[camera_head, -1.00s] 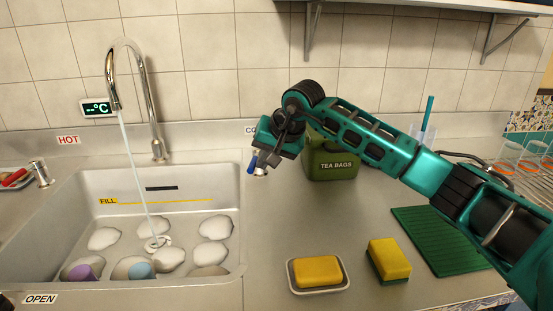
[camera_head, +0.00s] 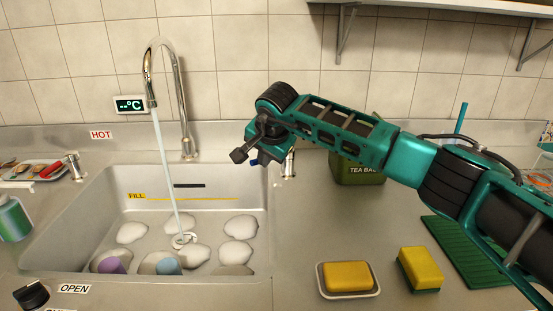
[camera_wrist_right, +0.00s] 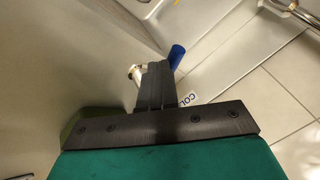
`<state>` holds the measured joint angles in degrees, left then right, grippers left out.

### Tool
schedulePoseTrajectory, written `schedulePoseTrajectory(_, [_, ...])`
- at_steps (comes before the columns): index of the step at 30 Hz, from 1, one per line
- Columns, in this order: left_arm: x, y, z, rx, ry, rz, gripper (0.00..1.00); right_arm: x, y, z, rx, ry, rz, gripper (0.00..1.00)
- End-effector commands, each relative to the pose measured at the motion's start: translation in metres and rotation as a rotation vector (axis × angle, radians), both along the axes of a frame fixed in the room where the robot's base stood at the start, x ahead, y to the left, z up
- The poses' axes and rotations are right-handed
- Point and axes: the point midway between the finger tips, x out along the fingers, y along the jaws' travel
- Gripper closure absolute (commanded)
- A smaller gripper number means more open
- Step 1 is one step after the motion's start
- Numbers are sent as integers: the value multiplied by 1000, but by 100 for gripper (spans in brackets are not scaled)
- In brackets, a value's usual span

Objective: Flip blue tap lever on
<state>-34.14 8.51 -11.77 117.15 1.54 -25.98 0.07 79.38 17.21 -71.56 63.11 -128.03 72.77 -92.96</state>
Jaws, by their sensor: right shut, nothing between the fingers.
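The blue tap lever (camera_head: 255,161) belongs to the chrome cold tap (camera_head: 289,165) at the sink's right rear. It points left toward the sink and is partly hidden by my right gripper (camera_head: 238,155). In the wrist view the blue lever (camera_wrist_right: 177,56) is just right of the shut, empty fingertips (camera_wrist_right: 155,66); I cannot tell if they touch. Water runs from the chrome spout (camera_head: 150,90) into the sink (camera_head: 95,225). My left gripper is out of view.
A green tea bags box (camera_head: 358,175) stands behind my right forearm. White stones, a purple cup (camera_head: 112,265) and a blue cup (camera_head: 168,265) are in the sink.

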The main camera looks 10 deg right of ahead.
Motion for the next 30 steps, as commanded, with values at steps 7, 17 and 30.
schedulePoseTrajectory(7, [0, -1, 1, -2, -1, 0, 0, 4, 3, 0, 1, 1, -20, 100])
schedulePoseTrajectory(17, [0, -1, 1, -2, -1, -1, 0, 6, 5, 1, 3, -4, -16, 100])
schedulePoseTrajectory(30, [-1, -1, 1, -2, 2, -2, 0, 6, 6, 3, 5, -8, -14, 100])
